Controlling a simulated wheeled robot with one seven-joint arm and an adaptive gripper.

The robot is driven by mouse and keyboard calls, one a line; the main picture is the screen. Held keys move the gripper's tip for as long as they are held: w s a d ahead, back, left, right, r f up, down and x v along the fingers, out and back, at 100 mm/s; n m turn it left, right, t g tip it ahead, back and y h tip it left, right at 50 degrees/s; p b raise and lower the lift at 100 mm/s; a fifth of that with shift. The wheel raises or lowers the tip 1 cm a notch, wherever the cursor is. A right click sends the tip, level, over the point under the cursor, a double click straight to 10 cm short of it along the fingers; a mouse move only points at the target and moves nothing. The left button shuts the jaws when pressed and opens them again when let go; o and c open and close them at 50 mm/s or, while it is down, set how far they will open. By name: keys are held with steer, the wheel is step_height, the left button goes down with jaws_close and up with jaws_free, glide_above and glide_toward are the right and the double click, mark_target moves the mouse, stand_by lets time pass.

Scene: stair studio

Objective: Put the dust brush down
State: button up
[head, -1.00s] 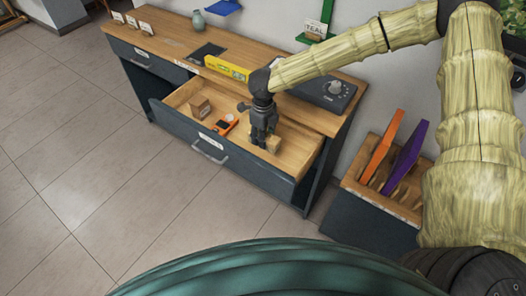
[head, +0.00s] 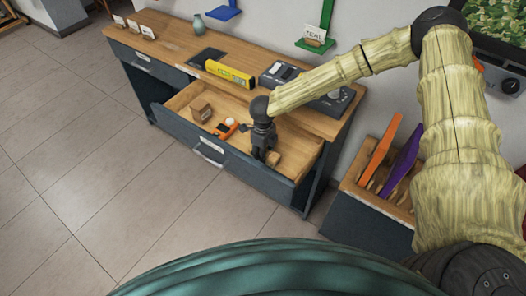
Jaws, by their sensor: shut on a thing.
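My gripper (head: 264,156) points down into the right part of the open drawer (head: 240,178), low over its floor. It is shut on a small tan, wood-coloured thing (head: 274,159), which I take to be the dust brush. Only part of it shows beside the fingers; the rest is hidden. I cannot tell whether it touches the drawer floor.
In the drawer, a brown box (head: 201,110) and an orange tool (head: 225,130) lie left of my gripper. On the worktop stand a yellow level (head: 230,73) and grey devices. A rack (head: 375,200) with orange and purple boards stands at right.

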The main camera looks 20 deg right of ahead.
steer(key=o, duration=0.9)
steer(key=shift+f, duration=0.15)
steer(key=shift+f+b, duration=0.15)
steer(key=shift+b, duration=0.3)
steer(key=r+b, duration=0.1)
steer(key=r, duration=1)
steer(key=shift+s+a+b, duration=0.15)
steer(key=shift+s+b, duration=0.05)
steer(key=shift+b, duration=0.2)
